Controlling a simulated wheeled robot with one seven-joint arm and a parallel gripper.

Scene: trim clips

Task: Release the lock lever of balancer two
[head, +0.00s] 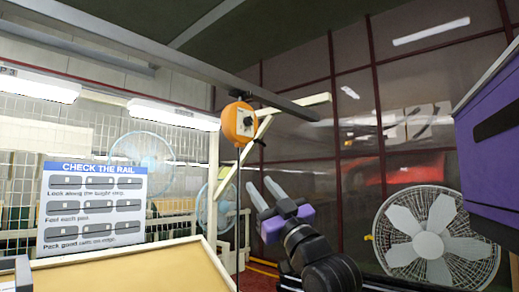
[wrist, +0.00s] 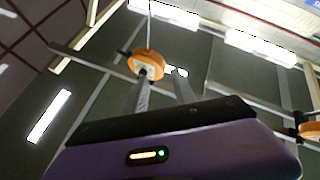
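An orange balancer (head: 238,123) with a pale face plate and a small dark knob hangs under the overhead rail in the head view. A thin dark cable runs down from it. In the wrist view one orange balancer (wrist: 149,62) shows just beyond the fingertips, with a dark part at its left. Another orange balancer (wrist: 312,130) is cut off at the right edge. I can read no number on either, and the lock lever is not clear. My gripper (head: 258,182) is below and right of the balancer in the head view, fingers apart and empty. The fingers (wrist: 160,84) also show in the wrist view.
A grey overhead rail (head: 150,47) and a pale angled brace (head: 240,160) are close to the balancer. A sign board (head: 94,205) stands left behind a tan panel (head: 140,270). A large white fan (head: 430,235) and a purple cabinet (head: 492,190) are at right.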

